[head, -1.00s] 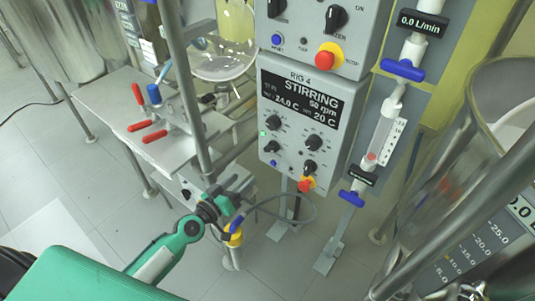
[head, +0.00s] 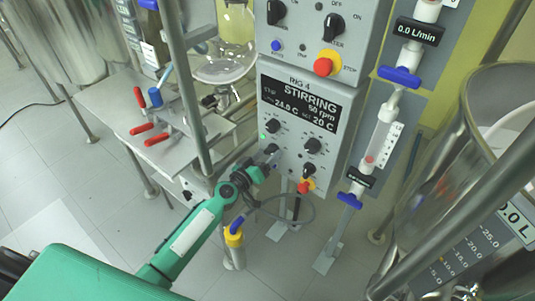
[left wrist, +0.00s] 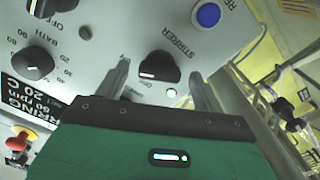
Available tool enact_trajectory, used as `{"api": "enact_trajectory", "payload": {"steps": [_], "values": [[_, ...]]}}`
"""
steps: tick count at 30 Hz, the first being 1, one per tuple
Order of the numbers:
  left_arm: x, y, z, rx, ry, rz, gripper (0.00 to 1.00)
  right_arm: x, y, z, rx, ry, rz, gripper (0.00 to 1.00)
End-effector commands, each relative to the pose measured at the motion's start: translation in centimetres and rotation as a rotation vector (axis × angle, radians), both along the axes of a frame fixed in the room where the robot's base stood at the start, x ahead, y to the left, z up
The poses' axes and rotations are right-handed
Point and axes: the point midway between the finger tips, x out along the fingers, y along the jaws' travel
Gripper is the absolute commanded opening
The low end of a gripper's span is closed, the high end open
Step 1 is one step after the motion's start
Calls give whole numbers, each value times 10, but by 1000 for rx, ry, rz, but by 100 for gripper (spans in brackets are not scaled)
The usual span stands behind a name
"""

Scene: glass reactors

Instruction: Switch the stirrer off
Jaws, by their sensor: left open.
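The stirrer knob (left wrist: 158,66) is black, sits on the grey panel and is labelled STIRRER. In the left wrist view it lies between my two open fingers (left wrist: 159,72), with a gap showing on each side. A green lamp (left wrist: 171,92) glows beside the knob. In the head view my left gripper (head: 272,156) is at the lower left of the Rig 4 control box and partly hides that knob. The display (head: 303,104) reads STIRRING, 50 rpm, 24.0 C, set 20 C. My right gripper is not in view.
A blue button (left wrist: 208,14) is close to the stirrer knob. Other black knobs (head: 313,145) and a red stop button (head: 305,186) share the panel. A vertical steel post (head: 187,90) stands left of the box. A flow column (head: 380,135) with blue valves is on the right.

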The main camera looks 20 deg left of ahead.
Motion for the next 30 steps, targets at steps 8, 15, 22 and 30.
{"api": "enact_trajectory", "payload": {"steps": [8,15,22,30], "values": [[8,-3,0,0,1,-1,69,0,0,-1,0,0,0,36],[8,-3,0,0,1,-1,51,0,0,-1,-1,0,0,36],[8,-3,0,0,1,-1,24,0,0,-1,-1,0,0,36],[8,-3,-1,-47,17,0,24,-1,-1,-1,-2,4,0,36]]}}
